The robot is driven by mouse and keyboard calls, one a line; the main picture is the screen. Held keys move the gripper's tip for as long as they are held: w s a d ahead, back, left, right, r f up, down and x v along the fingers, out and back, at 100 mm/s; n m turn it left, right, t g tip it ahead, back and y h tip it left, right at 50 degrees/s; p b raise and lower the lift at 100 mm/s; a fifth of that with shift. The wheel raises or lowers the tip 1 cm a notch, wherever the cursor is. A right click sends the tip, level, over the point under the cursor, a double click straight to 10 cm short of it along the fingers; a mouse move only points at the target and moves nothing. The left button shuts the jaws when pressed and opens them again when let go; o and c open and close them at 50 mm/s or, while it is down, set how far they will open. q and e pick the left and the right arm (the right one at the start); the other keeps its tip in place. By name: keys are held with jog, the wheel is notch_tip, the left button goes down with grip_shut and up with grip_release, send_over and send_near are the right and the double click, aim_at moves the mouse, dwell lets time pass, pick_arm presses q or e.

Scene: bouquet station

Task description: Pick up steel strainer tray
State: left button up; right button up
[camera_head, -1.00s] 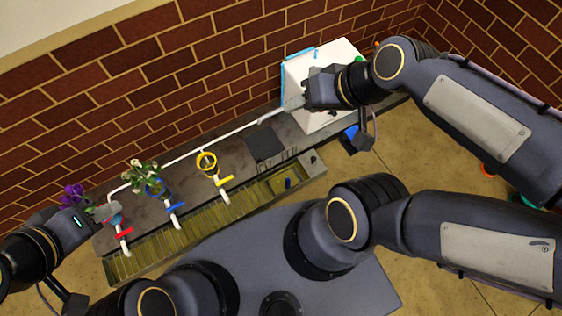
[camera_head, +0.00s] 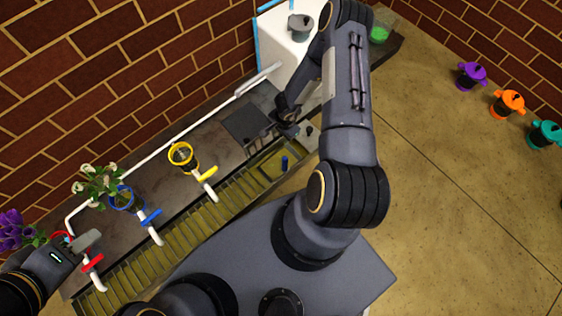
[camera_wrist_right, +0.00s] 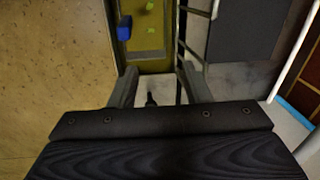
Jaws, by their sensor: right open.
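A shallow grey-edged tray section with an olive floor and green bits shows in the right wrist view (camera_wrist_right: 148,40); I take it for the steel strainer tray, but cannot be sure. Thin metal bars run along its right side. In the head view this section (camera_head: 268,168) is at the right end of the trough. My right gripper (camera_wrist_right: 157,88) is open and empty, its fingers pointing at the tray's near end. In the head view it (camera_head: 285,126) is over the trough's right end, partly hidden by my arm. My left gripper (camera_head: 90,240) is by the red valve; its jaws are unclear.
A blue plug (camera_wrist_right: 124,28) stands at the tray's left edge. The right floor is mostly free.

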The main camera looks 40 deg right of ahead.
aim_at(285, 158)
jog(key=shift+m+g, duration=0.4)
jog(key=shift+g, duration=0.3)
jog(key=s+f, duration=0.1)
jog(key=f, duration=0.2)
jog(key=s+f+b, duration=0.1)
jog(key=s+f, duration=0.1)
jog(key=f, duration=0.1)
jog(key=s+a+f+b, duration=0.1)
jog(key=f, duration=0.2)
jog(key=shift+s+f, duration=0.1)
jog(key=shift+s, duration=0.05)
jog(key=f+b, duration=0.2)
jog(key=f, duration=0.1)
jog(key=f+b, duration=0.1)
jog(key=f, duration=0.1)
jog(key=shift+a+f, duration=0.1)
jog(key=shift+a, duration=0.25)
grip_shut()
